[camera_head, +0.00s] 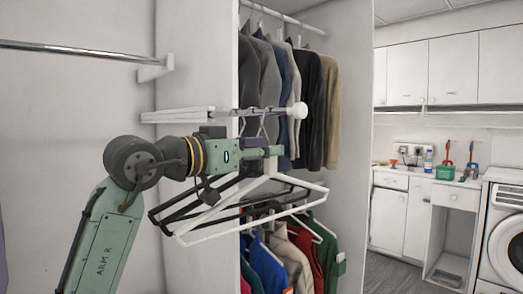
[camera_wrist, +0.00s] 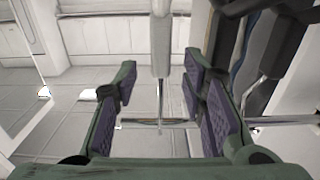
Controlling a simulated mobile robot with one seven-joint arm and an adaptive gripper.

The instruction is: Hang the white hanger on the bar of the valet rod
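The valet rod (camera_head: 297,111) is a short horizontal metal bar with a white knob, beside the wardrobe opening in the head view. The white hanger (camera_head: 222,207) hangs below it, its body tilted in the picture. Its thin metal hook rises to the bar; whether the bar bears it is hard to tell. My gripper (camera_head: 274,151) is just below the bar, at the hanger's neck. In the wrist view my gripper (camera_wrist: 159,80) has its purple-padded fingers apart. A thin metal piece shows between them, with visible gaps on both sides.
A black hanger (camera_head: 160,212) is close behind the white one. Jackets (camera_head: 312,105) hang on the wardrobe's upper rail, and coloured clothes (camera_head: 265,262) hang below. A chrome rail (camera_head: 75,50) is at upper left. A counter and washing machine (camera_head: 507,235) stand at right.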

